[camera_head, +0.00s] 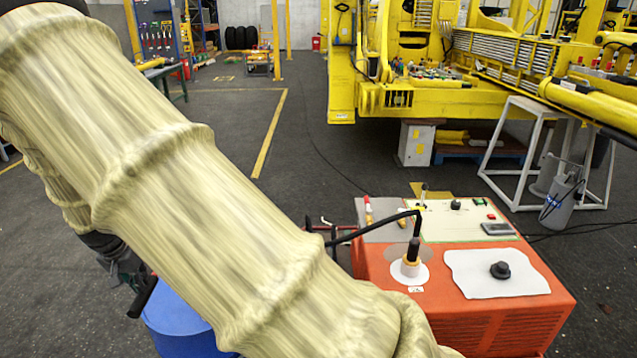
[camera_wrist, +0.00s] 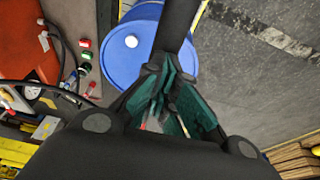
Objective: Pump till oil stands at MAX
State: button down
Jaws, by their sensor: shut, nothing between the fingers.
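An orange-red power unit (camera_head: 470,318) stands right of centre in the head view, and part of it shows at the upper left of the wrist view (camera_wrist: 22,42). On its top, a black hose runs to a dark nozzle with a pale orange collar (camera_head: 411,264), standing upright on a white disc. A slim upright lever-like rod (camera_head: 424,194) stands near its back edge. I cannot make out an oil gauge or a MAX mark. My gripper (camera_wrist: 168,106), with teal finger pads, is shut and empty over the floor beside a blue drum; my sleeved arm largely hides it in the head view.
The blue drum (camera_head: 178,322) stands left of the power unit, partly behind my arm, also in the wrist view (camera_wrist: 136,62). A white sheet with a black knob (camera_head: 500,269) lies on the unit. A yellow machine (camera_head: 430,95) fills the back right. Floor at centre back is clear.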

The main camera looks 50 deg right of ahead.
notch_tip(320, 180, down, 4)
jog(key=shift+f+b, duration=0.15)
jog(key=shift+b, duration=0.6)
notch_tip(320, 180, up, 20)
jog(key=p, duration=1.2)
jog(key=shift+f, duration=0.2)
jog(key=shift+f+b, duration=4.45)
jog(key=shift+f, duration=5.45)
notch_tip(320, 180, up, 20)
jog(key=p, duration=1.1)
jog(key=shift+f, duration=0.15)
